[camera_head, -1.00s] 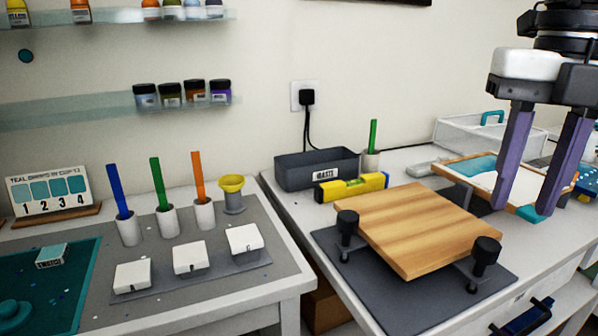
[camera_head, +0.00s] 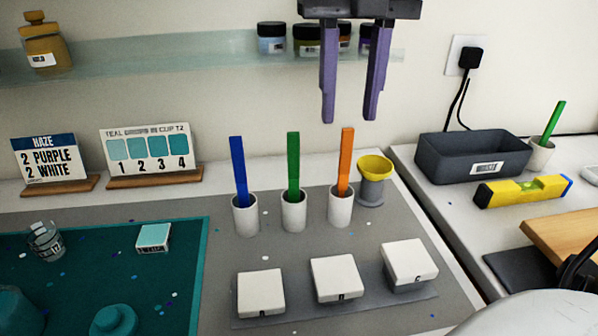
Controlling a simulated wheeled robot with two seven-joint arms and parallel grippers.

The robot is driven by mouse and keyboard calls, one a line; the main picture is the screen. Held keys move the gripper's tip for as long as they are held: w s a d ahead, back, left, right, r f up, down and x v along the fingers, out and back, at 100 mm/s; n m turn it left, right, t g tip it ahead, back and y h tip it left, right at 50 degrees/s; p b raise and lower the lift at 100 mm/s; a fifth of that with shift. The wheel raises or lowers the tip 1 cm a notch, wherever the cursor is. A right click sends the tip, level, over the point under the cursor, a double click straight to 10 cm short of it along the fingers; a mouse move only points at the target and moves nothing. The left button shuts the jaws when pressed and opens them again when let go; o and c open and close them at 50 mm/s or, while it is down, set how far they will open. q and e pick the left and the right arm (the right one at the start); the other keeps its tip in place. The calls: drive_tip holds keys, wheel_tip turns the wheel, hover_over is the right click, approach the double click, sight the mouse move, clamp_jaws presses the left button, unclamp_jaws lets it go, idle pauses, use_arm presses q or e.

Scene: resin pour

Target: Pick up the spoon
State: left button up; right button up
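A blue stick-like handle (camera_head: 239,170), a green one (camera_head: 293,165) and an orange one (camera_head: 345,160) stand upright in three white cups on the grey mat. Another green handle (camera_head: 554,118) stands in a white cup (camera_head: 540,155) at the right. These may be spoon handles; any bowl ends are hidden inside the cups. My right gripper (camera_head: 349,118) points down with its two purple fingers apart and nothing between them. In the picture it is just above the orange handle's top, not around it. My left gripper is out of view.
A yellow funnel-topped grey holder (camera_head: 371,188) stands right of the cups. Three white lidded blocks (camera_head: 336,278) sit in front. A glass shelf (camera_head: 150,60) with jars runs behind the gripper. A grey waste bin (camera_head: 440,160) and a yellow level (camera_head: 523,191) are right.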

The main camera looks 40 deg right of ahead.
sight(350, 129)
drive_tip(key=f, duration=0.3)
drive_tip(key=shift+s+f, duration=0.2)
drive_tip(key=shift+f, duration=0.2)
drive_tip(key=shift+w+f+b, duration=0.1)
drive_tip(key=shift+f+b, duration=0.5)
drive_tip(key=shift+f, duration=2.15)
drive_tip(key=shift+c, duration=0.3)
clamp_jaws()
